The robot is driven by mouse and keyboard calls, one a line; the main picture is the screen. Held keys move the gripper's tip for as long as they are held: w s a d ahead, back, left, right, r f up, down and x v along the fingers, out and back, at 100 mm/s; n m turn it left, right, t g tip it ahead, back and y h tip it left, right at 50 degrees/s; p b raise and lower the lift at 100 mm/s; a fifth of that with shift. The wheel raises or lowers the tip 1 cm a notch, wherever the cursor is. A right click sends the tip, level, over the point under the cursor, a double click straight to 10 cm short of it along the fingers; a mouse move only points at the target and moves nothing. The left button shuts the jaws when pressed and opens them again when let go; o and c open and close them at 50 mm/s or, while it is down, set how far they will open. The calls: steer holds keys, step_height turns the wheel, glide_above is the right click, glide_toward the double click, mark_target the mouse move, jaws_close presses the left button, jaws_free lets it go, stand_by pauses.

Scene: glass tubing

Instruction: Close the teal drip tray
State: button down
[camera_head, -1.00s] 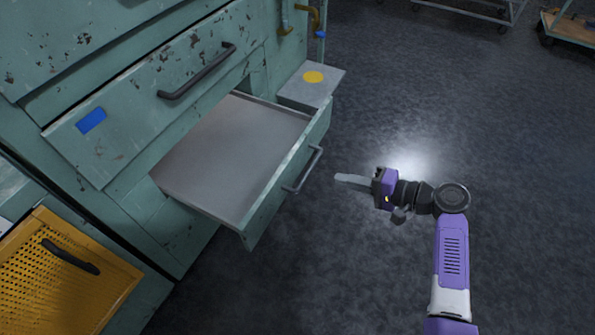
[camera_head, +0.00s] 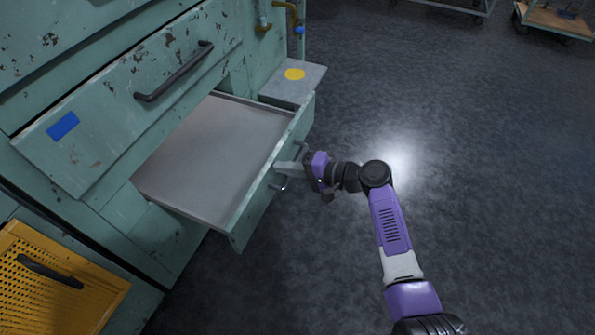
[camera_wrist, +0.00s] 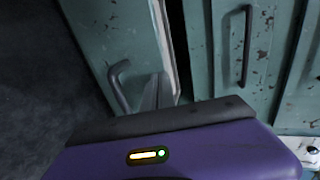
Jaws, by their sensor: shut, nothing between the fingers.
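The teal drip tray (camera_head: 262,200) is a drawer pulled out from the lower part of the teal cabinet, its grey inside empty. Its front carries a dark bar handle, which also shows in the wrist view (camera_wrist: 119,88). My gripper (camera_head: 280,166) is shut and empty, its fingers pointing at the tray's front beside the handle. In the wrist view the fingertips (camera_wrist: 158,85) overlap the tray front just right of the handle. I cannot tell if they touch it. The gripper hides part of the handle in the head view.
Above the tray is a closed drawer (camera_head: 110,125) with a dark handle and blue label. A grey ledge with a yellow disc (camera_head: 294,74) stands behind the tray. A yellow perforated panel (camera_head: 60,285) is at lower left. The floor (camera_head: 480,170) to the right is clear.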

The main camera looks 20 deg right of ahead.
steer(key=shift+w+a, duration=0.2)
stand_by(0.3)
